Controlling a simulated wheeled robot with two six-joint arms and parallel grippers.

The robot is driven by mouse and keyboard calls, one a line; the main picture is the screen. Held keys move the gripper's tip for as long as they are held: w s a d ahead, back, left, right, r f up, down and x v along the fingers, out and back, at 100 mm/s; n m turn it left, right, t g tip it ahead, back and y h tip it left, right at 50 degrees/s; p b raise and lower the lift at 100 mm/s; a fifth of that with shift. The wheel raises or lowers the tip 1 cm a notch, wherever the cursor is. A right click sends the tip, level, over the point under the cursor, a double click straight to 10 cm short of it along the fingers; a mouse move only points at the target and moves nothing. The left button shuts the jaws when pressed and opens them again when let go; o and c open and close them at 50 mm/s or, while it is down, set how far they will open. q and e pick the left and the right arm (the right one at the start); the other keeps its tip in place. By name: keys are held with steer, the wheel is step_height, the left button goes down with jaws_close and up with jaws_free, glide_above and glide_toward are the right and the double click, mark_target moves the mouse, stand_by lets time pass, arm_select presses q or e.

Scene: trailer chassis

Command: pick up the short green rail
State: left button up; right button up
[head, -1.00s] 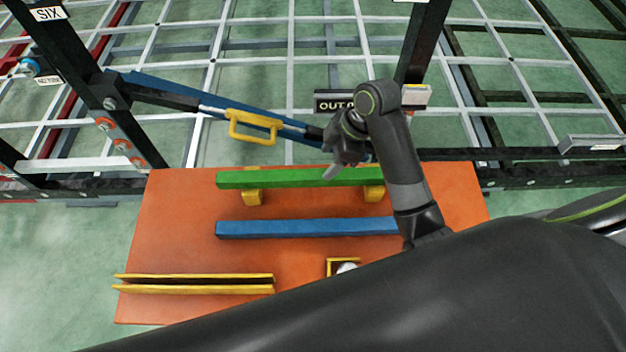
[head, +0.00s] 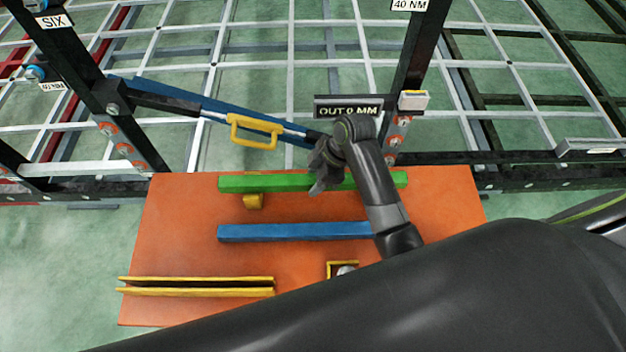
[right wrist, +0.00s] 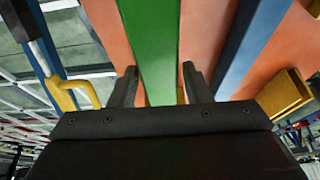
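The short green rail (head: 270,183) lies across the back of the orange table, raised on yellow supports (head: 253,201). My right gripper (head: 318,184) is over the rail, right of its middle, and hides part of it. In the right wrist view the gripper (right wrist: 160,82) is open, with one finger on each side of the green rail (right wrist: 150,45). Whether the fingers touch the rail cannot be told. My left gripper is not in view.
A blue rail (head: 290,231) lies in front of the green one on the orange table (head: 180,235). A yellow slotted holder (head: 195,291) is at front left. Behind are a yellow handle (head: 255,130), a diagonal blue bar (head: 170,92) and dark chassis posts (head: 415,50).

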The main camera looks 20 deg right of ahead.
jaws_close()
steer(key=shift+r, duration=0.1)
steer(key=shift+w, duration=0.1)
